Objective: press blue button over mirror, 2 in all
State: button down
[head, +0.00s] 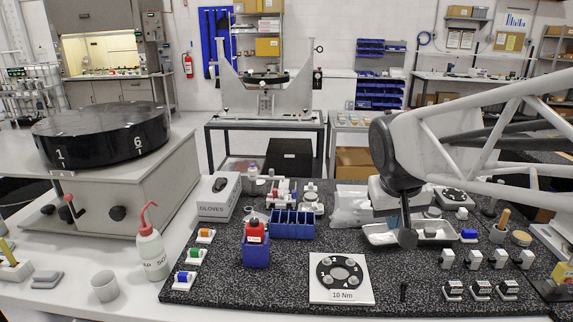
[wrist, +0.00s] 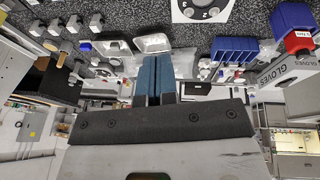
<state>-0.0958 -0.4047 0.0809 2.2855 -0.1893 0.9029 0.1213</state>
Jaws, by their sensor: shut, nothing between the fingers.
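Three small white button boxes stand in a row at the left edge of the dark speckled mat: one with a blue button (head: 183,277) nearest, then a green button (head: 195,254) and an orange button (head: 205,234). I cannot tell whether the buttons are pressed. A fixture (head: 265,99) with two tall pale uprights and a dark disc between them stands on a table at the back; I cannot tell if that disc is the mirror. My gripper (head: 405,221) points down at the right, far from the blue button. Its blue-grey fingers (wrist: 153,60) are together and empty.
A blue bin with a red-capped bottle (head: 255,246), a blue rack (head: 292,225) and a white dial plate (head: 341,278) occupy the mat's middle. A metal tray (head: 380,236) lies by my gripper. A wash bottle (head: 151,246) stands left of the mat. A black drum (head: 102,134) tops a cabinet.

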jog(key=w+a+r+n+t+h, duration=0.1)
jog(key=w+a+r, duration=0.15)
jog(key=w, duration=0.45)
jog(key=w+a+r, duration=0.1)
jog(key=w+a, duration=0.2)
jog(key=w, duration=0.5)
jog(key=n+t, duration=0.4)
send_over(251, 164)
jog(key=shift+w+f, duration=0.1)
jog(key=shift+f, duration=2.45)
jog(key=shift+f, duration=0.1)
jog(key=shift+f, duration=4.3)
